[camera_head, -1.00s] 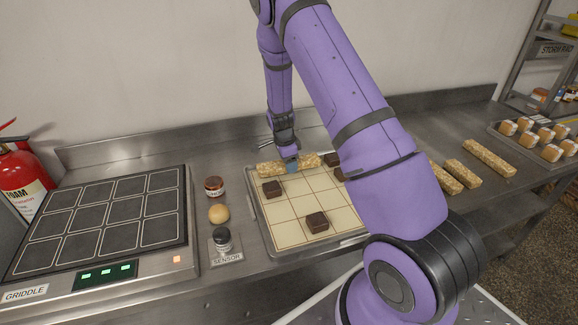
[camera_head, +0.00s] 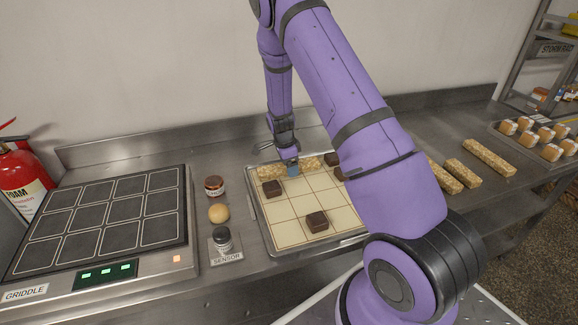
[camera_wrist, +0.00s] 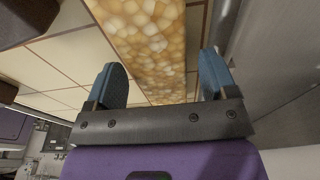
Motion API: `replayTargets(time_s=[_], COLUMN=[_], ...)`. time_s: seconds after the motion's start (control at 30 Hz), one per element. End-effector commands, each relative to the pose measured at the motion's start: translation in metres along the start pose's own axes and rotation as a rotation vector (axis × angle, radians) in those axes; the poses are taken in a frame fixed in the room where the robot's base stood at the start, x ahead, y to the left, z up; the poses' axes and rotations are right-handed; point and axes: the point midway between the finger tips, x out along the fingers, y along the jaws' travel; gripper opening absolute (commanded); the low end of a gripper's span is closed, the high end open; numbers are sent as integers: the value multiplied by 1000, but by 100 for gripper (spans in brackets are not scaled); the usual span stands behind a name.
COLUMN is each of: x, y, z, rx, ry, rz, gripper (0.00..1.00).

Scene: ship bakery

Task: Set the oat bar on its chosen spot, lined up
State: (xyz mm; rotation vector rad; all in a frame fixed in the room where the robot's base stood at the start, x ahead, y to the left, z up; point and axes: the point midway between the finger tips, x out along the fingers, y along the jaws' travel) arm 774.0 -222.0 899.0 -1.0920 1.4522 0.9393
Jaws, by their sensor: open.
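The oat bar (camera_head: 270,172) is long, pale and grainy. It lies along the far row of the gridded tray (camera_head: 286,212), roughly parallel to the tray's far edge. My gripper (camera_head: 292,169) is over the bar's middle with its fingers open. In the wrist view the bar (camera_wrist: 150,40) runs between the two blue fingers of my gripper (camera_wrist: 163,75), with a gap on each side. The finger at right looks farther from the bar's near end. The bar's middle is hidden by my gripper in the head view.
Dark brown blocks (camera_head: 317,221) stand on several tray squares, one (camera_head: 272,188) just in front of the bar's left part. More oat bars (camera_head: 489,157) lie at right.

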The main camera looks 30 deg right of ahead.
Motion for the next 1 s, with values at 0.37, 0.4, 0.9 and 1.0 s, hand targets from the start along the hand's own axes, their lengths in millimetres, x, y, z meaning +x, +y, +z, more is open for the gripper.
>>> replayTargets(time_s=[0.37,0.4,0.9,1.0], x=[-70,-78,-140,-172], y=[-1,-1,7,19], z=[1,1,2,5], rx=[-2,-2,-59,-148], ry=[0,-1,-24,-53], rz=[-3,-5,-18,-44], gripper=[78,78,78,78])
